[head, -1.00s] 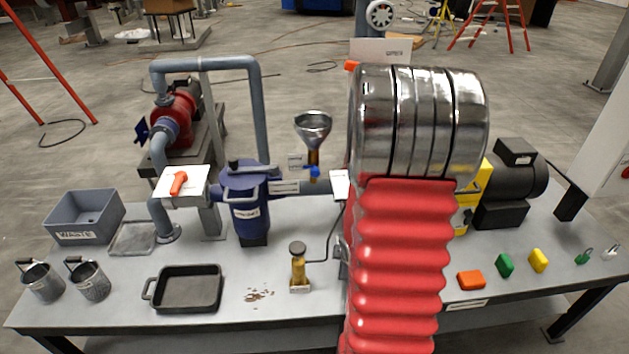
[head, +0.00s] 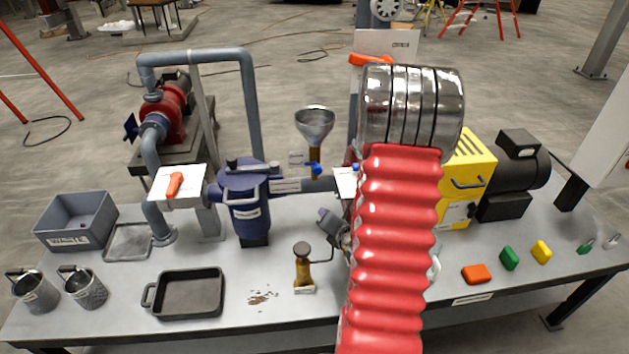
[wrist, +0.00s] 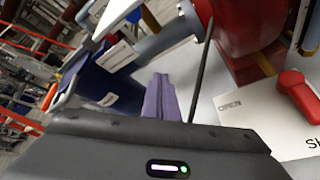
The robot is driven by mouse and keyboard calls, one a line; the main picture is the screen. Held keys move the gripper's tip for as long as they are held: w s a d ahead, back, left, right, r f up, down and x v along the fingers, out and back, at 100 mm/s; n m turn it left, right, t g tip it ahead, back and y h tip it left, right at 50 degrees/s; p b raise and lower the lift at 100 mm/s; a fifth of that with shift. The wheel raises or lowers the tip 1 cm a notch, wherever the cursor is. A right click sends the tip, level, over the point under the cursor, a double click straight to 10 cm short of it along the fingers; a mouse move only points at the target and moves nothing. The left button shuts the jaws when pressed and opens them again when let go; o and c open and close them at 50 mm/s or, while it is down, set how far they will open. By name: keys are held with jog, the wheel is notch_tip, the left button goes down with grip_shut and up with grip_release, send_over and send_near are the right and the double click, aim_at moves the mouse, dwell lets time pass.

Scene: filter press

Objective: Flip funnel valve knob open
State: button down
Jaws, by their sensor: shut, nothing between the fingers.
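The steel funnel (head: 315,124) stands above the grey pipe in the head view, on a brass-coloured neck (head: 314,158). A small blue knob (head: 316,169) sits at the lower right of the neck; its exact turn is too small to tell. A small white label (head: 298,158) is left of the neck. In the wrist view my gripper (wrist: 160,82) has its purple fingers together, empty, pointing toward the pipe (wrist: 165,42). I cannot make out the funnel or its knob in the wrist view. My arm hides part of the bench in the head view.
The blue strainer pot (head: 245,205) is left of the funnel. A brass oiler (head: 303,268) and black pan (head: 190,293) stand in front. A red handle (wrist: 297,92) on a white OPEN plate (wrist: 250,115) is at the wrist view's right. A yellow housing (head: 468,170) is right of my arm.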

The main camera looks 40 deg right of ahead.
aim_at(317, 167)
jog(key=r+n, duration=0.1)
jog(key=n, duration=0.1)
jog(key=w+r+n+t, duration=0.1)
jog(key=r, duration=0.1)
jog(key=shift+w+r+n+t, duration=0.2)
jog(key=shift+n+t, duration=0.1)
jog(key=shift+n, duration=0.1)
jog(key=shift+w, duration=0.1)
jog(key=w+d, duration=0.4)
jog(key=w, duration=0.4)
jog(key=shift+d+r, duration=0.25)
jog(key=shift+d, duration=0.1)
jog(key=shift+r, duration=0.1)
dwell(0.5)
